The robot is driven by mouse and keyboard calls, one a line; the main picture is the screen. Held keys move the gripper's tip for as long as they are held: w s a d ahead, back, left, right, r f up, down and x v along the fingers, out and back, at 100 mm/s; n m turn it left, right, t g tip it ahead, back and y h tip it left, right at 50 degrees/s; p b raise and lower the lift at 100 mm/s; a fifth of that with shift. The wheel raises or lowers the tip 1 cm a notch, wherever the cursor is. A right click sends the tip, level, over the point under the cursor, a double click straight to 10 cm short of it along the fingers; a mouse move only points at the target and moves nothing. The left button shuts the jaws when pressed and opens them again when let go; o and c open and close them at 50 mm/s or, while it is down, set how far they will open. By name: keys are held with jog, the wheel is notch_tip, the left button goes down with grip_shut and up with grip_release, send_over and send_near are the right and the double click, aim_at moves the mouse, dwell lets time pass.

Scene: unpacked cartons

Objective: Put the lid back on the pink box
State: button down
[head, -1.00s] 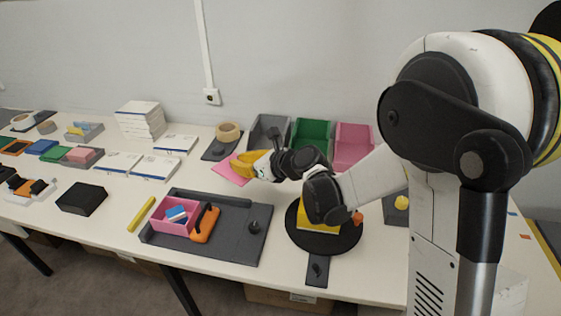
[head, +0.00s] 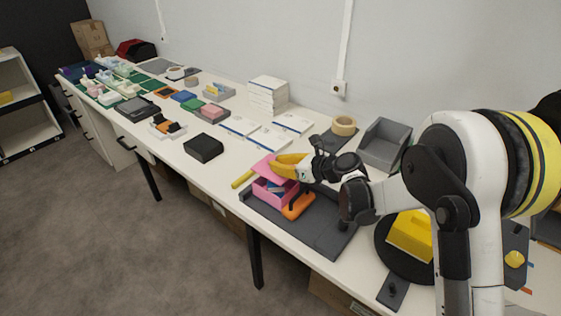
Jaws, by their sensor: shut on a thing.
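The pink box (head: 264,196) sits in the dark grey tray (head: 313,231) on the long white table, with blue pieces showing inside it. My gripper (head: 281,168), with yellow fingers, is shut on the flat pink lid (head: 265,167). The lid is over the back part of the box and looks apart from the rim, somewhat tilted. Part of the lid is hidden behind the fingers. An orange-handled tool (head: 298,206) is close beside the box on its right.
A yellow stick (head: 243,179) and a black box (head: 203,147) lie left of the tray. White booklets (head: 269,138) lie behind. A tape roll (head: 344,125) and a grey bin (head: 384,143) stand at the back. A yellow block (head: 411,236) rests on a black disc at right.

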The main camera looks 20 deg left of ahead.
jog(key=shift+f+b, duration=0.85)
jog(key=shift+f, duration=0.7)
jog(key=shift+d+f, duration=0.1)
jog(key=shift+f, duration=0.1)
jog(key=shift+f+b, duration=1)
jog(key=c, duration=1.5)
grip_release()
jog(key=shift+c, duration=0.2)
jog(key=shift+o, duration=0.3)
jog(key=shift+r, duration=0.1)
jog(key=v, duration=1.2)
